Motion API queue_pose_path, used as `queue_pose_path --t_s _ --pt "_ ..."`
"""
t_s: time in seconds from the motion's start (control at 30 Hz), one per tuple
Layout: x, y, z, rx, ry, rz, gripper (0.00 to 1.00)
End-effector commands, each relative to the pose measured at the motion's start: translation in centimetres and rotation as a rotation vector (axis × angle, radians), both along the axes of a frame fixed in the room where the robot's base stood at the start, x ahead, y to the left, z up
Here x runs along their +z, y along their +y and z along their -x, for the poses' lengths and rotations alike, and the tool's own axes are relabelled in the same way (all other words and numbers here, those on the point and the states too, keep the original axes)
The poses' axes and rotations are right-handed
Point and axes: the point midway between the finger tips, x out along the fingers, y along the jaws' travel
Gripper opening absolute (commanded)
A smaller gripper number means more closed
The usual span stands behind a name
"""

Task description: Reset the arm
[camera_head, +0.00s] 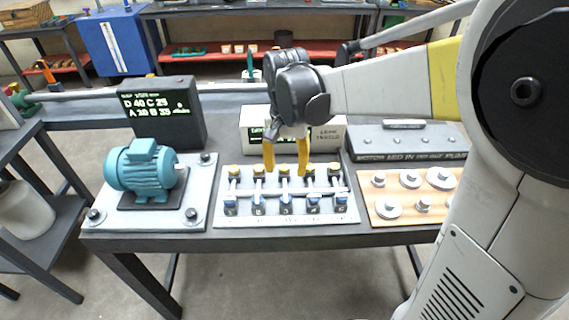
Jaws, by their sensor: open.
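My gripper (286,172) hangs from my arm at the middle of the picture, its yellow fingers pointing down and spread apart with nothing between them. The fingertips are over the grey panel (222,208), close to its back row of yellow-topped parts. I cannot tell whether they touch anything. My arm reaches in from the right and covers part of the scene.
A teal motor (143,167) stands on a grey plate at left, with a black display (160,112) behind it. A white box (330,138) stands behind my gripper. A wooden board (380,187) with several metal discs lies to the right. The dark table's (150,243) front strip is clear.

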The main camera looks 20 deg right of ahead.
Motion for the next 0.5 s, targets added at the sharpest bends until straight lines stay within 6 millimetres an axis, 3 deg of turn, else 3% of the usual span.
queue_pose_path --t_s 0.5 --pt "0.70 0.00 0.78 0.024 -0.029 0.000 0.50"
